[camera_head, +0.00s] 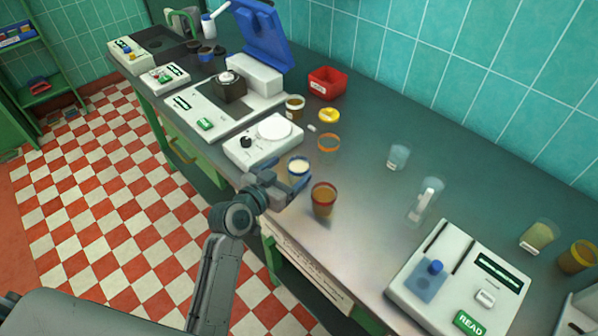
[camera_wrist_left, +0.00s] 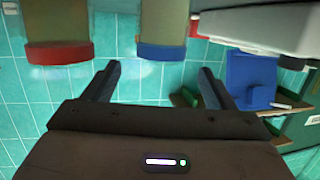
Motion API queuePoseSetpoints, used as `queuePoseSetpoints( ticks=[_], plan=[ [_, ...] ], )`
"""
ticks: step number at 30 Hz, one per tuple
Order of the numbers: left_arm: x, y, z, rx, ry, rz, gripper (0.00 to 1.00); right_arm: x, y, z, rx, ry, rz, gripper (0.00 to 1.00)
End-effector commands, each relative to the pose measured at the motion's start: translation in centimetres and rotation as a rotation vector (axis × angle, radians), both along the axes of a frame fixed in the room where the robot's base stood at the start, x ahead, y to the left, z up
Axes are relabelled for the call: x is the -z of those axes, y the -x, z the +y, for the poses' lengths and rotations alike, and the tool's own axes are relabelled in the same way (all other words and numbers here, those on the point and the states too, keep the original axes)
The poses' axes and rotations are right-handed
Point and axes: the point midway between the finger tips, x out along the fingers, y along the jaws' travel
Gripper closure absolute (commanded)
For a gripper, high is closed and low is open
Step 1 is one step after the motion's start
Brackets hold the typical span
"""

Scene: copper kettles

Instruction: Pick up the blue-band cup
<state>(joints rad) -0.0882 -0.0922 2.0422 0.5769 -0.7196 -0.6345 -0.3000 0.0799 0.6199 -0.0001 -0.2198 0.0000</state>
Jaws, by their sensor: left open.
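The blue-band cup (camera_head: 299,168) stands on the bench near its front edge, with pale contents and a blue rim band. In the left wrist view the blue-band cup (camera_wrist_left: 162,30) shows upside down, ahead of the jaws and roughly between the fingers. My left gripper (camera_head: 288,185) is open and empty, right beside the cup on its near side; it partly covers the cup's lower part. In the wrist view the fingers of the left gripper (camera_wrist_left: 160,72) are spread apart. I cannot tell whether a finger touches the cup. My right gripper is not in view.
A red-band cup (camera_head: 323,198) with amber contents stands close to the right, also in the wrist view (camera_wrist_left: 58,30). An orange-rimmed cup (camera_head: 329,143) stands behind. The reader (camera_head: 455,285) is farther right.

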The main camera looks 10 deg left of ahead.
Motion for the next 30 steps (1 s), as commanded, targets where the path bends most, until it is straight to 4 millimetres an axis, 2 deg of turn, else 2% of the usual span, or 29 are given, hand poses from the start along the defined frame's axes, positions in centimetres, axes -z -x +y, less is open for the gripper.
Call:
queuePoseSetpoints(
  ticks=[5, 10, 15, 23, 26, 30],
  plan=[
    [0.2, -1.1, -0.5, -0.001, 0.003, 0.001, 0.22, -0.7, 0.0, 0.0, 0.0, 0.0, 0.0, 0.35],
    [1.0, -3.1, -1.2, 0.0, 0.002, 0.003, 0.22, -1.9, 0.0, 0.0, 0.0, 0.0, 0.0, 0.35],
    [1.5, -4.7, -1.9, 0.001, 0.001, 0.001, 0.22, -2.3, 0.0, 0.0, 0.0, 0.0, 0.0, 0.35],
    [1.7, -5.0, -2.0, 0.0, 0.0, 0.0, 0.22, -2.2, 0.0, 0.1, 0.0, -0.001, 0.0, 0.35],
    [1.7, -5.0, -2.0, 0.0, 0.0, 0.0, 0.37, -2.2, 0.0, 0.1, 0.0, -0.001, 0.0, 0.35],
    [1.7, -5.0, -2.0, 0.0, 0.0, 0.001, 0.65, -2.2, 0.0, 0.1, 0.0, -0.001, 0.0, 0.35]
  ],
)
